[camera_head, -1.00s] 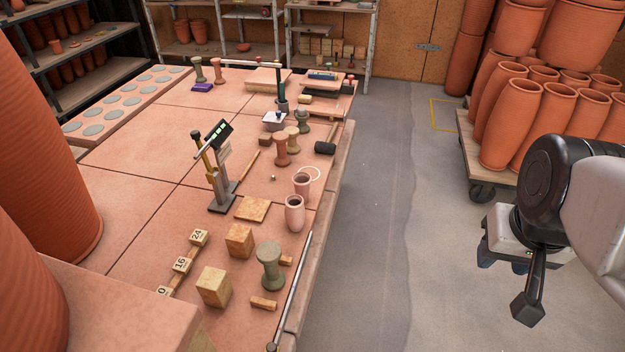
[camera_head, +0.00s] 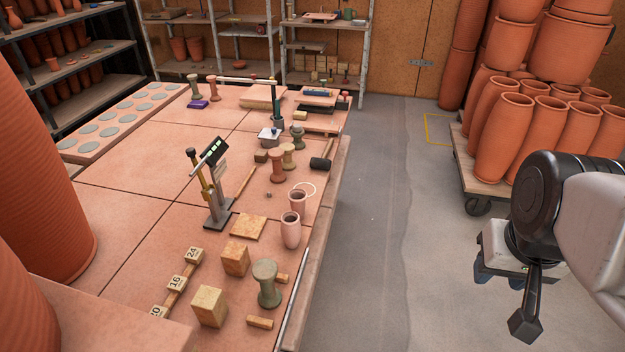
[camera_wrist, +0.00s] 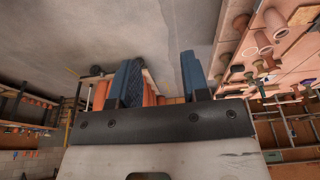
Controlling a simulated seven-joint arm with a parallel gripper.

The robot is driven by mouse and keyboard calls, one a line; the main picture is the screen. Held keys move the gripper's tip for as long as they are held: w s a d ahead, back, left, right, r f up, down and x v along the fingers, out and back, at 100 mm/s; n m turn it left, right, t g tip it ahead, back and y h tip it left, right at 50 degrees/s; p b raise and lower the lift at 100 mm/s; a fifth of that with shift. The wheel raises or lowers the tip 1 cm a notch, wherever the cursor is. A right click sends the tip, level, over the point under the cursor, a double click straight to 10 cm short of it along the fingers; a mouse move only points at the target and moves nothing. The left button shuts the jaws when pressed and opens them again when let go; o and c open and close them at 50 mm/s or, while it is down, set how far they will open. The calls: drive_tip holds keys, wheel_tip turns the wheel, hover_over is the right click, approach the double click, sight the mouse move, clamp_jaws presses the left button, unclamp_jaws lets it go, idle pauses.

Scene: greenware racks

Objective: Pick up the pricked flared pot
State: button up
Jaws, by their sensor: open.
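Several waisted, flared pots stand on the terracotta-coloured table (camera_head: 150,215): a grey-green one (camera_head: 267,284) near the front, a red-brown one (camera_head: 278,165), an olive one (camera_head: 289,156) and a dark green one (camera_head: 298,136) further back. Two more, a green one (camera_head: 195,86) and a reddish one (camera_head: 214,89), stand at the far end. I cannot make out which is pricked. Two pink open cups (camera_head: 291,230) (camera_head: 298,202) stand near the right edge. My gripper (camera_wrist: 160,72) is open and empty, its blue fingers apart. In the head view it hangs over the floor, right of the table.
A weighing stand (camera_head: 215,190), wooden blocks (camera_head: 210,307) and a long rod (camera_head: 292,300) lie around the pots. A cart (camera_head: 483,178) of tall red pots stands behind my arm. Large red pots fill the left foreground. The floor (camera_head: 390,220) between table and cart is clear.

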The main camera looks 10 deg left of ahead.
drive_tip(key=o, duration=1)
drive_tip(key=shift+o, duration=0.2)
drive_tip(key=shift+w, duration=0.1)
